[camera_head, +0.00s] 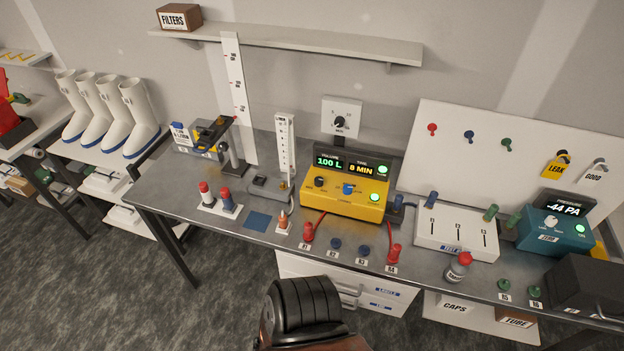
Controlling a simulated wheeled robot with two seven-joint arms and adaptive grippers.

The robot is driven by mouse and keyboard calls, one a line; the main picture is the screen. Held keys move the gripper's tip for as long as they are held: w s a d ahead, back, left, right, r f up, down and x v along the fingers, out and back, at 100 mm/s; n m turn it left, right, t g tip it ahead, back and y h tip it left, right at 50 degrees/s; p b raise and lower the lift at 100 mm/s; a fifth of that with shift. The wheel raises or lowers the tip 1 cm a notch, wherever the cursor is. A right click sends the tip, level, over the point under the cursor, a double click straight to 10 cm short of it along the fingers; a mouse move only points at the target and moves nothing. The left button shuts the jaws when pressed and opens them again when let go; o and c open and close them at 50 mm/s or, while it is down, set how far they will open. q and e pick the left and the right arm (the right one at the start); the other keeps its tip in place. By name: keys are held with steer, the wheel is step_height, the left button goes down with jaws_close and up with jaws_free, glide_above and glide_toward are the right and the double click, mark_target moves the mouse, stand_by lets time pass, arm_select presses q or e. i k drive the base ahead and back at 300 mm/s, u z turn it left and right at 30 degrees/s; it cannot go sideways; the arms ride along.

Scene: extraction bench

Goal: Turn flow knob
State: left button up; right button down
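The small knob labels are not readable, so I cannot tell which is the flow knob. A white wall plate behind carries a black dial (339,122). A clear upright flow tube (285,145) with a scale stands left of the pump. Neither of my grippers is in view.
A black ribbed object (305,309) is in front of the bench at bottom centre. Red and blue posts (308,232) line the bench's front edge. A white slider box (456,233) and a teal pressure gauge (553,232) stand right. A blue pad (258,221) lies left of the pump.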

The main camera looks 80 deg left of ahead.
mark_target(318, 181)
steer(key=u, duration=0.25)
steer(key=k, duration=0.65)
steer(key=u, duration=0.45)
